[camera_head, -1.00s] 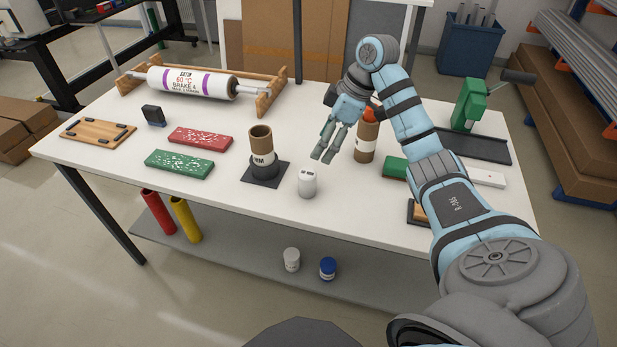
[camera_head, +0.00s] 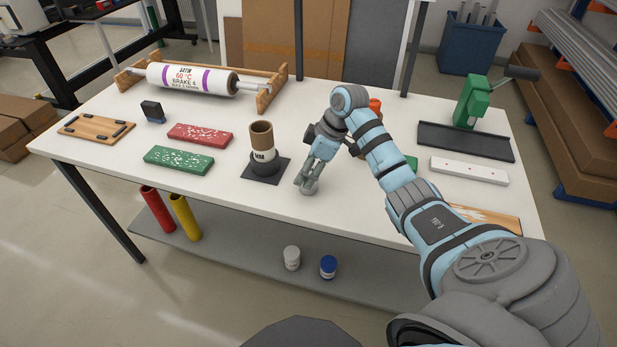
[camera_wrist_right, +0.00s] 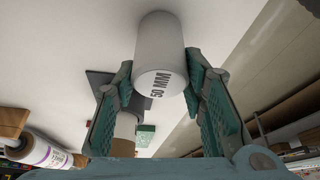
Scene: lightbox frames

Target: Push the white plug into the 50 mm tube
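The white plug (camera_wrist_right: 160,45), a cylinder marked "50 MM", stands on the table between the fingers of my right gripper (camera_wrist_right: 160,80). In the head view, the plug (camera_head: 309,189) is mostly hidden by the right gripper (camera_head: 308,178). The fingers lie close on both sides of it; I cannot tell whether they press on it. A brown cardboard tube (camera_head: 261,136) stands upright in a black holder (camera_head: 264,167) just left of the gripper. Its white label ends in "MM", and its top is open. My left gripper is not in view.
Red (camera_head: 200,134) and green (camera_head: 179,160) speckled blocks lie left of the tube. A roller (camera_head: 192,79) on a wooden stand is at the back left. An orange-topped object (camera_head: 375,105) is partly hidden behind my right arm. A green press (camera_head: 472,103) stands at right.

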